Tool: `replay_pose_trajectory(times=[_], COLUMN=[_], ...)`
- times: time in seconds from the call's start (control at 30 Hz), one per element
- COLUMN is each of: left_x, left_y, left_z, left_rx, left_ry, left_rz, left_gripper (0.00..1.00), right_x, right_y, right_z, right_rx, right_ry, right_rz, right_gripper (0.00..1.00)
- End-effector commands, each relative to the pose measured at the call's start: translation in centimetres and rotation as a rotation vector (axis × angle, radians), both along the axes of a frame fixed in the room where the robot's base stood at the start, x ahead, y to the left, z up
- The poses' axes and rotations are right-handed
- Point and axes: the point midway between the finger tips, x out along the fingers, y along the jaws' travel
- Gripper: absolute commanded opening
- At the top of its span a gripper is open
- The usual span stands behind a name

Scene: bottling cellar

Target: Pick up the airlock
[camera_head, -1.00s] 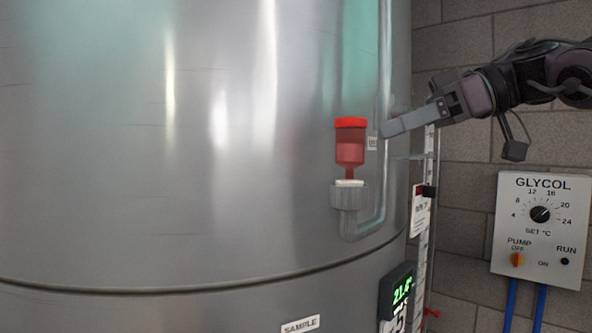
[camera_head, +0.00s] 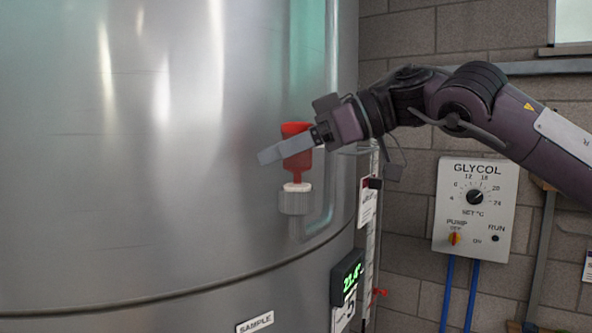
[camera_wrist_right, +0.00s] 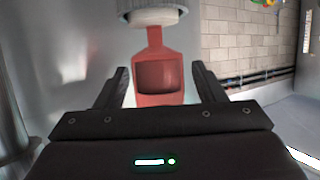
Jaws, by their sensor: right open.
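The airlock (camera_head: 297,172) is a red capped cup on a narrow stem, upright in a grey fitting with a white bung (camera_head: 297,187) on the tank's side pipe. My right gripper (camera_head: 272,154) reaches in from the right at the height of the cup and covers part of it. In the right wrist view the airlock (camera_wrist_right: 158,85) appears upside down, between the two dark fingers of my right gripper (camera_wrist_right: 160,82). The fingers are open, with a gap on both sides of the cup. My left gripper is in neither view.
The large steel tank (camera_head: 150,200) fills the left, close behind the airlock. A digital display (camera_head: 347,278) and a gauge strip are below right of it. A glycol control box (camera_head: 475,208) hangs on the block wall (camera_head: 400,250).

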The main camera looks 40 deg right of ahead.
Motion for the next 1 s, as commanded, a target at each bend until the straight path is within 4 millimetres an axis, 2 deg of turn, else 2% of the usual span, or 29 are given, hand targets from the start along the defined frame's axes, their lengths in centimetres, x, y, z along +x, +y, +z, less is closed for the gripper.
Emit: replay_pose_trajectory(times=[0.13, 0.5, 0.8, 1.0], left_x=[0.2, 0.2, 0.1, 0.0], left_y=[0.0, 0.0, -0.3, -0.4], left_z=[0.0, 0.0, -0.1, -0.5], left_rx=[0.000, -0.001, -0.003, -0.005], left_ry=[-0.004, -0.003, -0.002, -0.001], left_rz=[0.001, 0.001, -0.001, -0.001], left_gripper=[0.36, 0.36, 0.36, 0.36], right_x=[0.0, 0.0, 0.0, 0.0], right_y=[0.0, 0.0, -0.1, -0.1], right_z=[-0.1, 0.0, 0.2, 1.8], right_rx=[0.000, 0.000, -0.001, -0.002], right_ry=[0.000, 0.000, -0.001, -0.001], right_rz=[0.000, 0.000, -0.001, -0.003], right_gripper=[0.62, 0.14, 0.14, 0.14])
